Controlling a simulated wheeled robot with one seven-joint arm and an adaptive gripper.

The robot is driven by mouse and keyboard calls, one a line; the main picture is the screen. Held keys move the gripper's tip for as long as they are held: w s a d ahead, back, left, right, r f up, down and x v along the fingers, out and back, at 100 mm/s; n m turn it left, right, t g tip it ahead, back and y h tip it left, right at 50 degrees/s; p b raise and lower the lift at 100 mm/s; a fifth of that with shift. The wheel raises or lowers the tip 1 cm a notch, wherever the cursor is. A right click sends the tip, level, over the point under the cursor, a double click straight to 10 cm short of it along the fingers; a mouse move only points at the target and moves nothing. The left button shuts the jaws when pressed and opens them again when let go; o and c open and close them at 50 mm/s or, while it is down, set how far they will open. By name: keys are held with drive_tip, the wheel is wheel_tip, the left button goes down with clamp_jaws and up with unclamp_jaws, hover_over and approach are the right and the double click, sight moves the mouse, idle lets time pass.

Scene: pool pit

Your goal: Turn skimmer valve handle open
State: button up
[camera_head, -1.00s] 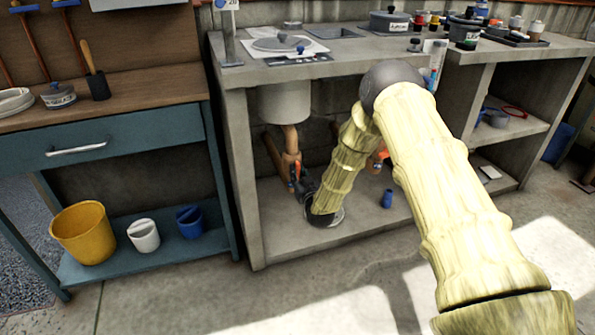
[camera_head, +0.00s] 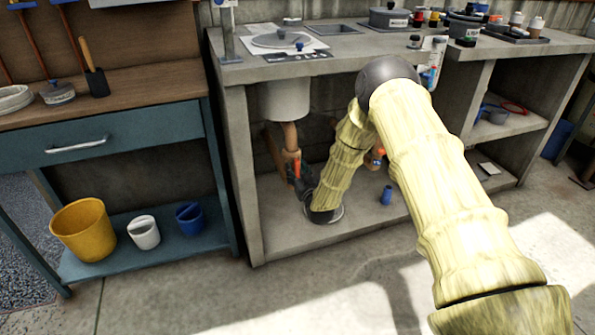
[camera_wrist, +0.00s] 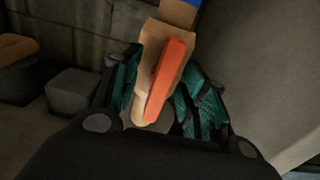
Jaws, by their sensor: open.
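An orange-red valve handle (camera_wrist: 168,80) stands on a tan pipe fitting (camera_wrist: 152,45) in the wrist view. It is long and narrow and slants slightly to the right at its top. My gripper (camera_wrist: 163,92) is open, with one teal-padded finger on each side of the handle. I cannot tell whether either finger touches it. In the head view my gripper (camera_head: 303,190) is low under the counter, beside the copper-coloured pipe (camera_head: 291,140), and a red-orange handle (camera_head: 297,165) shows just above it. A second orange-red part (camera_head: 378,153) shows partly behind my arm.
A grey sink basin (camera_head: 284,102) hangs above the pipe under the concrete counter (camera_head: 235,75). A small blue object (camera_head: 387,196) stands on the lower shelf to the right. A grey block (camera_wrist: 75,92) lies left of the fingers, and a rounded pale surface (camera_wrist: 245,70) is close on the right.

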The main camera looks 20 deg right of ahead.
drive_tip(key=s, duration=1.2)
drive_tip(key=shift+d, duration=0.2)
drive_tip(key=s+a+f+g, duration=0.2)
drive_tip(key=s+f+g, duration=0.2)
drive_tip(key=s+f, duration=0.6)
drive_tip(key=s+a+f+g, duration=0.2)
drive_tip(key=s+f+g, duration=0.3)
drive_tip(key=s+f, duration=0.45)
drive_tip(key=s+f+m+g+p, duration=0.1)
drive_tip(key=s+g, duration=0.8)
drive_tip(key=s, duration=2.4)
wheel_tip(320, 180, up, 30)
drive_tip(key=p, duration=3)
drive_tip(key=shift+w+a+h, duration=0.25)
drive_tip(key=shift+a+h, duration=0.05)
drive_tip(key=shift+a, duration=0.1)
drive_tip(key=shift+r, duration=0.1)
